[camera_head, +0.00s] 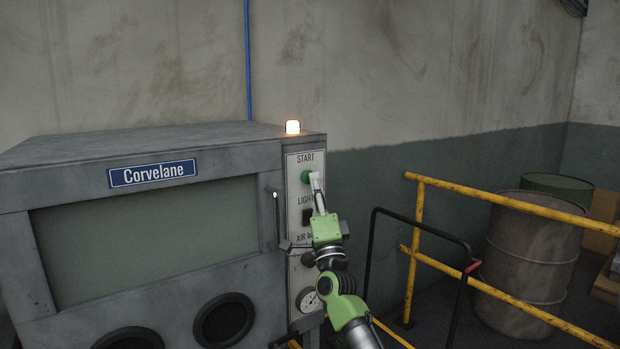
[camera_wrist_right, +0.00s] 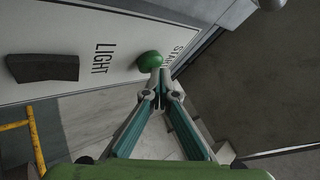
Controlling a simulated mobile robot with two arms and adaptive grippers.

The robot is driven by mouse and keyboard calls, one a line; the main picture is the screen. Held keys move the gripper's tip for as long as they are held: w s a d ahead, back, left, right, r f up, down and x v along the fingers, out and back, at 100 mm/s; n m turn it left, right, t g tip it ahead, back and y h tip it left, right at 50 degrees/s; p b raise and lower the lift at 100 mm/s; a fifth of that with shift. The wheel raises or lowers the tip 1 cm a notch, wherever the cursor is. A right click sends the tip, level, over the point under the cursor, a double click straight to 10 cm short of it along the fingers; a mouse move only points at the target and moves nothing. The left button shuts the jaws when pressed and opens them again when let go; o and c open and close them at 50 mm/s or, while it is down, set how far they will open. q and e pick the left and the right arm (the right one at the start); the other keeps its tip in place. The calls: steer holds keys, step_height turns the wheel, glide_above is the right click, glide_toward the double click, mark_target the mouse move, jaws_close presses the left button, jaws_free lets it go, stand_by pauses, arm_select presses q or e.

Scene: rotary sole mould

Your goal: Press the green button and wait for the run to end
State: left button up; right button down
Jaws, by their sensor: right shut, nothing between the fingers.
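The round green button (camera_head: 306,177) sits under the word START on the pale control panel (camera_head: 293,262) at the right end of the grey Corvelane cabinet (camera_head: 262,241). My right gripper (camera_head: 315,178) is shut and empty, with its fingertips at the button's right edge in the head view. In the right wrist view the closed fingertips (camera_wrist_right: 158,77) overlap the lower part of the green button (camera_wrist_right: 150,60). I cannot tell whether they touch it or whether it is pushed in. A lamp (camera_head: 292,127) on the cabinet top glows orange-white. My left gripper is not in view.
A dark LIGHT switch (camera_wrist_right: 43,67) is beside the button on the panel. A gauge (camera_head: 308,300) is low on the panel. A yellow railing (camera_head: 480,196) and a rusty barrel (camera_head: 530,255) stand to the right. A dark handle (camera_head: 276,220) runs beside the cabinet window.

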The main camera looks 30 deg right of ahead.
steer(key=shift+s+y, duration=0.3)
steer(key=shift+s, duration=0.35)
steer(key=shift+p, duration=0.35)
steer(key=s+p, duration=0.2)
steer(key=s, duration=0.3)
steer(key=shift+d, duration=0.2)
